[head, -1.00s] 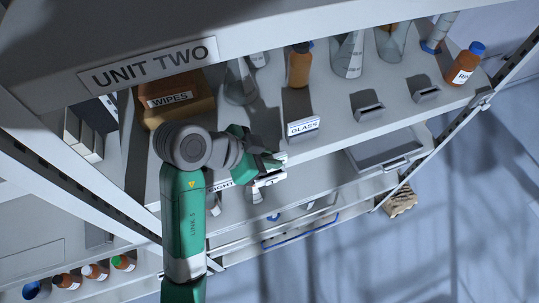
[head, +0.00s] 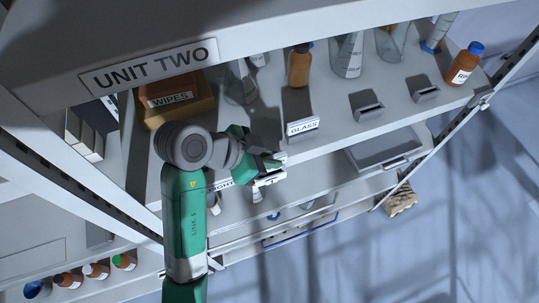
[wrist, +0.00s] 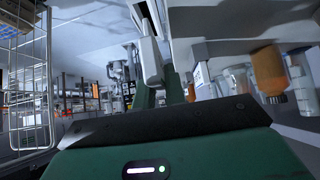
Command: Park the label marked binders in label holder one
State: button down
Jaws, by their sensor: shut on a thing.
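My gripper (head: 272,170), on its green and grey wrist, is at the front edge of the middle shelf, left of the GLASS label. It is shut on a small white label (head: 270,179), mostly hidden by the fingers; its lettering cannot be read. In the wrist view, my gripper (wrist: 150,60) points away from the camera beside the shelf front. A label holder with the GLASS label (head: 303,127) stands on the shelf. Two grey holders, one in the middle (head: 367,106) and one at right (head: 424,91), show no label. Which holder is number one cannot be told.
Behind the holders stand a brown bottle (head: 299,65), glassware (head: 347,55) and a blue-capped bottle (head: 466,64). A WIPES box (head: 175,96) is at left. A grey tray (head: 385,150) lies below right. A wire rack (wrist: 28,80) shows in the wrist view.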

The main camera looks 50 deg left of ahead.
jog(key=shift+f+b, duration=1.1)
jog(key=shift+f, duration=0.7)
dwell(0.4)
jog(key=c, duration=0.9)
grip_release()
jog(key=shift+s+r, duration=0.1)
jog(key=shift+r, duration=0.05)
jog(key=p+v, duration=0.4)
jog(key=v, duration=0.1)
jog(key=shift+s+a+r, duration=0.1)
jog(key=shift+s+r, duration=0.1)
jog(key=shift+s, duration=0.05)
